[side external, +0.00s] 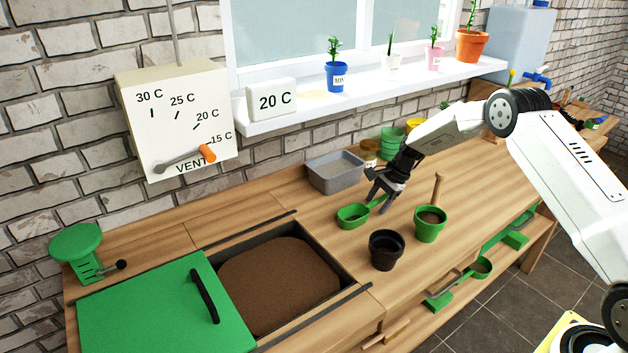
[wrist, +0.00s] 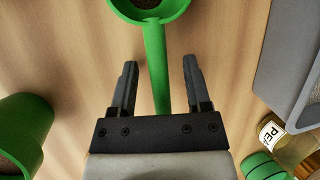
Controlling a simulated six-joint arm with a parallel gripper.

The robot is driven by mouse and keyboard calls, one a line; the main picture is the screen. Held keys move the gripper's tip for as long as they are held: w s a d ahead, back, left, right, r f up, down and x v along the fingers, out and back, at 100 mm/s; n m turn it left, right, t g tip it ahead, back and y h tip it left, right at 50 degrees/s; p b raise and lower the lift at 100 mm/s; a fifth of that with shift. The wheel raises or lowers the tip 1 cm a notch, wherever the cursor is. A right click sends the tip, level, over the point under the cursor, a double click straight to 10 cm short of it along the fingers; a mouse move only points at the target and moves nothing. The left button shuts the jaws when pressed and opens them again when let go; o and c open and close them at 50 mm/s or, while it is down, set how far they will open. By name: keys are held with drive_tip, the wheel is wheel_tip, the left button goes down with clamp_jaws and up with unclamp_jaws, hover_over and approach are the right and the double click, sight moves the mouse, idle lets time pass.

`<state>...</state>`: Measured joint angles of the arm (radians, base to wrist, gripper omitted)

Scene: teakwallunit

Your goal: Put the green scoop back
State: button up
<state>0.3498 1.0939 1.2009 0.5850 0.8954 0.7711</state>
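The green scoop (side external: 352,216) lies on the wooden bench, between the grey tray and the pots. Its bowl is to the left and its handle points up and right towards my gripper. In the wrist view the scoop's handle (wrist: 155,50) runs down between my two fingers, with a gap on each side. Something brown shows inside the bowl, which is cut off by the top edge. My gripper (side external: 379,202) is open around the handle; it also shows in the wrist view (wrist: 160,75). The exact height of the fingertips over the bench is hard to tell.
A green pot (side external: 430,227) with a stick and a black pot (side external: 386,251) stand in front. A grey tray (side external: 320,181), a jar (side external: 370,150) and green pots (side external: 390,138) are behind. The soil bin (side external: 275,285) is left. Another green scoop (side external: 481,268) hangs below the bench front.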

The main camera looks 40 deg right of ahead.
drive_tip(key=shift+r, duration=0.15)
drive_tip(key=v, duration=1.2)
drive_tip(key=shift+a, duration=0.15)
idle(0.5)
drive_tip(key=s+a+n+h, duration=0.2)
drive_tip(key=s+a+n, duration=0.6)
drive_tip(key=s, duration=0.5)
drive_tip(key=s+a+n+h, duration=0.2)
drive_tip(key=s+a+n, duration=0.7)
drive_tip(key=s, duration=0.4)
drive_tip(key=shift+s+r+h, duration=0.25)
drive_tip(key=shift+r+h, duration=0.15)
